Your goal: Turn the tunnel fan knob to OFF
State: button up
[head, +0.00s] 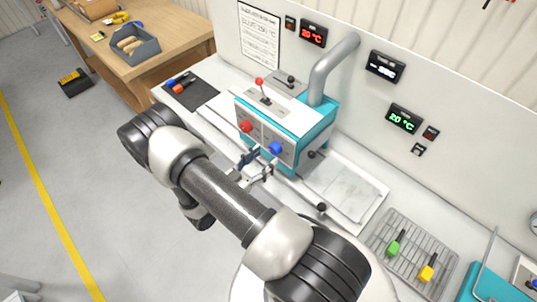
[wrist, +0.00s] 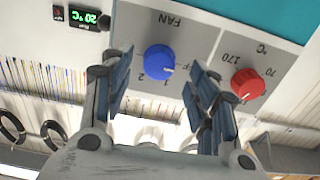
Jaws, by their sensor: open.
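The tunnel fan knob (head: 276,148) is blue and sits on the grey front panel of a teal machine (head: 287,164). In the wrist view the knob (wrist: 159,59) lies between my fingers, on a panel marked FAN, with marks 1 and 2 and a partly hidden mark ending in F. The picture is inverted there. A white pointer line shows at the knob's lower right, near the 1 and the F mark; I cannot tell its exact setting. My gripper (head: 257,166) is open in front of the panel. Its fingers (wrist: 159,67) flank the knob with gaps and hold nothing.
A red knob (wrist: 248,83) with a °C scale is beside the right finger in the wrist view. A red-handled lever (head: 262,88) and a grey pipe (head: 330,66) are on top of the machine. A wire rack (head: 410,250) lies to the right.

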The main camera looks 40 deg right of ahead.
jog(key=a, duration=0.4)
jog(key=shift+s, duration=0.2)
jog(key=s+a+r+m+g+y+b, duration=0.2)
jog(key=s+r+m+g+y+b, duration=0.25)
jog(key=m, duration=1.05)
jog(key=s+a+r+m+g+y+b, duration=0.15)
jog(key=s+r+m+y, duration=0.5)
jog(key=m, duration=0.85)
jog(key=s+a+r+m+t+y+b, duration=0.1)
jog(key=a+r+m+t+y+b, duration=0.2)
jog(key=m, duration=0.9)
jog(key=s+a+r+m+t+y+b, duration=0.2)
jog(key=a+m+t, duration=0.4)
jog(key=a+m, duration=0.3)
jog(key=shift+a+r+m+y+b, duration=0.15)
jog(key=shift+r+m+y+b, duration=0.3)
jog(key=shift+m+y+b, duration=1.1)
